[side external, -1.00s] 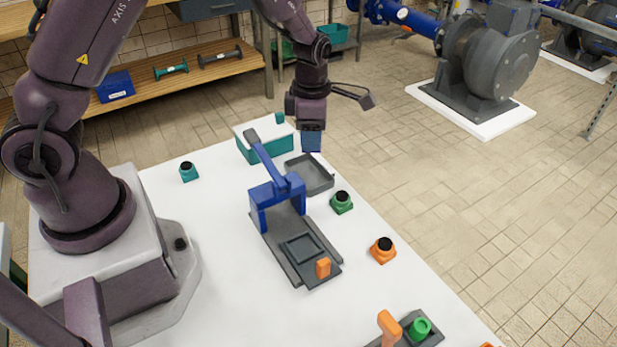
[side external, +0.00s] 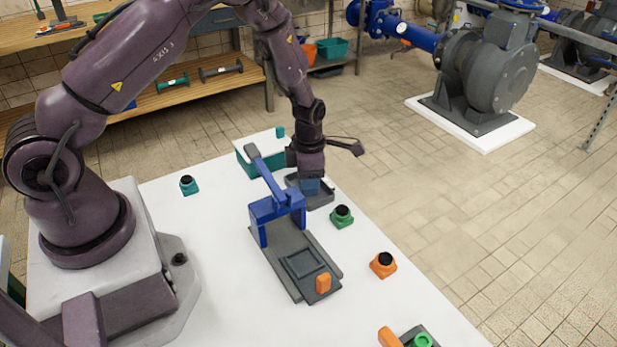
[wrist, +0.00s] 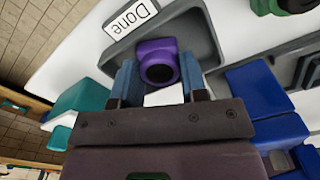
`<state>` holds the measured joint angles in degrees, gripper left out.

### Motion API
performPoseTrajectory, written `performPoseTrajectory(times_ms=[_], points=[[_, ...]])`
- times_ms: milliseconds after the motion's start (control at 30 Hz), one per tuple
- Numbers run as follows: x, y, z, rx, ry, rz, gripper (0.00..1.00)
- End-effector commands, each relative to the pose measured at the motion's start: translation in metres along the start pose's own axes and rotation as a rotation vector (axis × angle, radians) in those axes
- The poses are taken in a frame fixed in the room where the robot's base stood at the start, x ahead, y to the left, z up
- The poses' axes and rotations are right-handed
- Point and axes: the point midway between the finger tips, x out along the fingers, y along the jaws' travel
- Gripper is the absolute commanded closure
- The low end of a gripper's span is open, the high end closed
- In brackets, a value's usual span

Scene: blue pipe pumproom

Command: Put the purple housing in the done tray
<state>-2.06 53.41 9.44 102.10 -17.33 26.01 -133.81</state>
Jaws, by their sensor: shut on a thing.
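The purple housing (wrist: 157,62) has a dark round opening and sits between the two blue fingers of my gripper (wrist: 160,80) in the wrist view. My gripper is shut on it. The done tray (wrist: 205,40) is a dark grey shallow tray with a white "Done" label, and the housing is over or inside it. In the side external view my gripper (side external: 310,186) is low at the tray (side external: 322,200), and the housing is hidden there. I cannot tell whether the housing touches the tray floor.
A blue-handled press fixture (side external: 280,208) stands just in front of the tray. A green housing (side external: 342,216), an orange housing (side external: 383,264) and a teal housing (side external: 188,185) stand on the white table. A teal box (side external: 262,158) is to the tray's left.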

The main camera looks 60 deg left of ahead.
Motion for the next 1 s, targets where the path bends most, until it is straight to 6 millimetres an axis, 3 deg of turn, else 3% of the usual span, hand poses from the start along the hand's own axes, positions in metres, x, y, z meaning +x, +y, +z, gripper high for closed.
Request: performPoseTrajectory(times_ms=[200, 233, 267, 667, 1000], points=[[0.002, 0.000, 0.000, 0.000, 0.000, 0.000, 0.97], [0.003, 0.000, 0.000, 0.001, 0.000, 0.000, 0.58], [0.003, 0.000, 0.000, 0.001, 0.000, 0.000, 0.51], [-0.006, 0.000, 0.001, 0.002, -0.002, 0.003, 0.50], [-0.075, 0.000, 0.002, 0.003, -0.005, 0.004, 0.50]])
